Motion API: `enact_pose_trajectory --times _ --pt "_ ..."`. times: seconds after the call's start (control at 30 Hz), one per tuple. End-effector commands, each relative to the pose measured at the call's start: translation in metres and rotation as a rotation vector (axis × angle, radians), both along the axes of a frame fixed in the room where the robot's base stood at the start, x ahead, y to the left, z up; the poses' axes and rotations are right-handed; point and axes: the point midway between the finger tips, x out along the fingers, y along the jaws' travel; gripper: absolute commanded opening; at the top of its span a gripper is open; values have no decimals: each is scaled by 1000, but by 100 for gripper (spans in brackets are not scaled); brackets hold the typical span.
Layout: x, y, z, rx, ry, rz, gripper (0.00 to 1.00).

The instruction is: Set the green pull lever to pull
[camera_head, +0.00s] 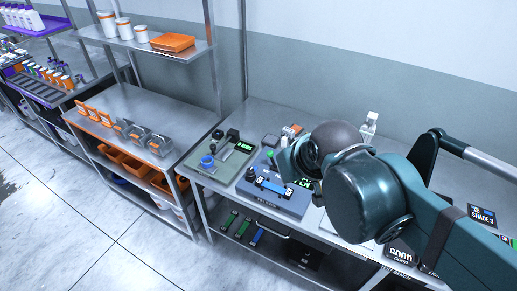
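I cannot make out a green pull lever for certain. A grey-green panel (209,174) on the bench carries a blue round knob (207,161), a black knob (232,134) and a small display with green characters (244,147). To its right, a grey-blue box (288,207) has a blue bar (272,185) across its top and green markings (303,182) at its right, partly behind my arm. My arm comes in from the right over the bench. My gripper is hidden behind its rounded links, so its fingers do not show.
A clear bottle (369,124) stands behind my arm. Dark sign plates (482,216) lie at the right. Green and blue bars (246,228) lie on the lower shelf (215,232). A metal side bench (140,103) with orange bins stands left. Open floor (90,235) is at lower left.

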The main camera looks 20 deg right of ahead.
Motion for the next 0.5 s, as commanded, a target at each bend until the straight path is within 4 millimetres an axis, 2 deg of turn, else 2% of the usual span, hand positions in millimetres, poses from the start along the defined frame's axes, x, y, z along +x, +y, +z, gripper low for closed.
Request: enact_pose_trajectory --times 0.5 --pt "41 1 22 -87 112 105 0"
